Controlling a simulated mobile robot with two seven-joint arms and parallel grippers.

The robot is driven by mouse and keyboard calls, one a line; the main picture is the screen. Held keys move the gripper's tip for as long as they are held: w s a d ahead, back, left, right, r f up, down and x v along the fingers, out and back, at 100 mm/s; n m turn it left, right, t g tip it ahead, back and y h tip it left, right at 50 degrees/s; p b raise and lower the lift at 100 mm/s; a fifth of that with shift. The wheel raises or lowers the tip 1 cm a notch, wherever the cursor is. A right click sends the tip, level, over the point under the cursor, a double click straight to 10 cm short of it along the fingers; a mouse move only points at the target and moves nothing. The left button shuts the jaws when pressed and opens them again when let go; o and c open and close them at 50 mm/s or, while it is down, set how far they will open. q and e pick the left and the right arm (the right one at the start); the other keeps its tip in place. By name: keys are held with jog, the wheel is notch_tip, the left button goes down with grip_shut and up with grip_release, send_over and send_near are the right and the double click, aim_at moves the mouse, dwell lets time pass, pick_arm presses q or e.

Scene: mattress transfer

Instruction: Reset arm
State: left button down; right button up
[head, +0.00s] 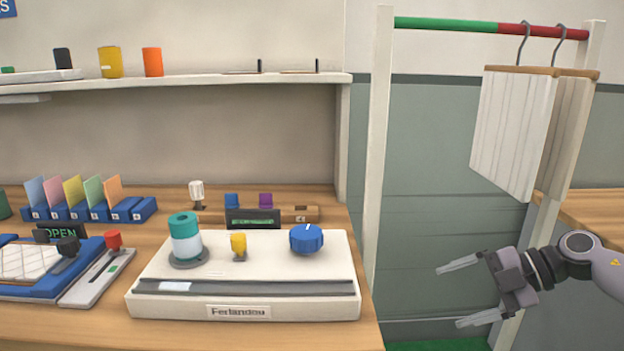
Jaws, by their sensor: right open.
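My right gripper (466,294) is open and empty at the lower right. Its two fingers point left, towards the right end of the wooden table, and are wide apart. It is in front of the rack's lower right post and touches nothing that I can see. My right arm (580,256) comes in from the right edge. My left gripper is not in view.
A white device (245,250) with knobs is near the wooden table's (368,335) right end. A rack (379,150) with hanging white panels (510,125) stands to the right. A shelf (200,83) runs along the wall. Space between table and gripper looks clear.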

jog(key=s+a+f+m+t+y, duration=0.1)
jog(key=s+f+m+t, duration=0.15)
jog(key=f+t, duration=0.2)
jog(key=s+a+f+m+t, duration=0.1)
jog(key=s+f+m+t, duration=0.15)
jog(key=f+m, duration=0.2)
jog(key=s+d+f+m+g+h, duration=0.1)
jog(key=s+d+f+m+h, duration=0.35)
jog(key=s+f, duration=0.4)
jog(key=s+d+f+m+g+h, duration=0.1)
jog(key=s+d+f+m+h, duration=0.2)
jog(key=s+d+f+h, duration=0.55)
jog(key=s+a+m+t+y, duration=0.3)
jog(key=a+m, duration=0.6)
jog(key=a, duration=1)
notch_tip(320, 180, up, 9)
jog(key=d+g+p, duration=0.1)
jog(key=p, duration=1)
jog(key=shift+d+p, duration=0.3)
jog(key=shift+p, duration=0.05)
jog(key=shift+w+r+n, duration=0.1)
jog(key=shift+n, duration=0.15)
